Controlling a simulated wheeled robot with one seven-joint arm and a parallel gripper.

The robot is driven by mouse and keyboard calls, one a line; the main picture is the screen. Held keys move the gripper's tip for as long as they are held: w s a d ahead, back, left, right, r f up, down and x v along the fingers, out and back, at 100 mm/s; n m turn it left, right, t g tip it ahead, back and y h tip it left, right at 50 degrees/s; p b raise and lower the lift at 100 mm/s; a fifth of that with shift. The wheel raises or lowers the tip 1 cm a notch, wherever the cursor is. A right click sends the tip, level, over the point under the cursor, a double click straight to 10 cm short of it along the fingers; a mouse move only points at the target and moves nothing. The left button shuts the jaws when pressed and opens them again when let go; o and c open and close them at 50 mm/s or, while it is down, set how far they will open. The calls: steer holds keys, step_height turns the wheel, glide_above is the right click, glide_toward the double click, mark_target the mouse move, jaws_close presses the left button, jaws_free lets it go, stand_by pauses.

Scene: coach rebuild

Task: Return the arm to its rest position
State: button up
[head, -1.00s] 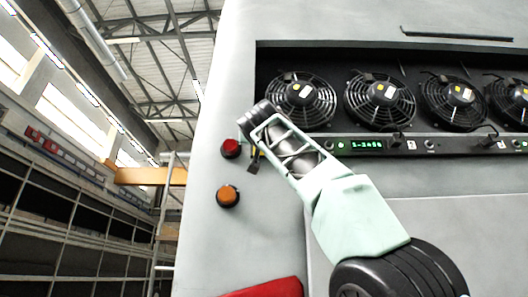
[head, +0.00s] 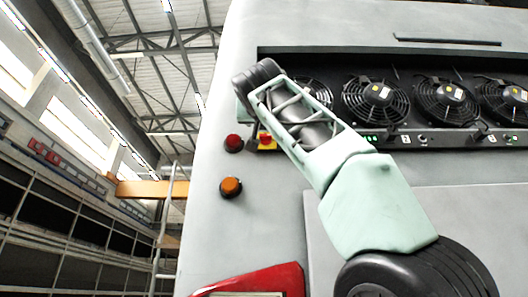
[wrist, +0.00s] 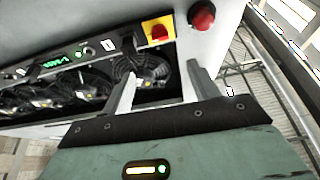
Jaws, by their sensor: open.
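My arm (head: 372,205), pale green with black joints, reaches up from the bottom right across the coach panel in the head view. Its black end joint is near the upper left corner of the fan recess. The fingers are hidden in the head view. In the wrist view my gripper (wrist: 158,92) has its two grey fingers spread apart with nothing held between them. Beyond them are a fan and a yellow plate with a red button (wrist: 158,31).
A row of black fans (head: 374,102) sits in the recess above a control strip. A red knob (head: 233,143) and an orange knob (head: 231,187) stick out at the panel's left. A red-framed piece (head: 292,278) is at the bottom. Open hall space lies left.

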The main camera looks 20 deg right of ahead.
steer(key=shift+w, duration=0.15)
steer(key=w+f+n+g+y, duration=0.4)
steer(key=w+f+g+y, duration=0.1)
steer(key=w+f, duration=0.95)
steer(key=s+a+f+n+g+y, duration=0.1)
steer(key=a+f+g+y, duration=0.15)
steer(key=f, duration=0.95)
steer(key=s+a+f+n+g+y, duration=0.1)
steer(key=s+a+f+n+g, duration=0.15)
steer(key=f, duration=0.85)
steer(key=s+a+f+n+g, duration=0.15)
steer(key=s+f+g, duration=0.25)
steer(key=s+f, duration=0.65)
steer(key=s+a+f+n+g, duration=0.1)
steer(key=s+a+f+g, duration=0.15)
steer(key=s+f, duration=0.8)
steer(key=s+d+f+g, duration=0.2)
steer(key=s+d+f, duration=0.2)
steer(key=s+f, duration=0.4)
steer(key=s+d+f+n+g, duration=0.1)
steer(key=s+d+f+g, duration=0.2)
steer(key=s+f, duration=0.6)
steer(key=shift+s+d+f+h, duration=0.15)
steer(key=shift+d+f+h, duration=0.3)
steer(key=shift+f, duration=0.3)
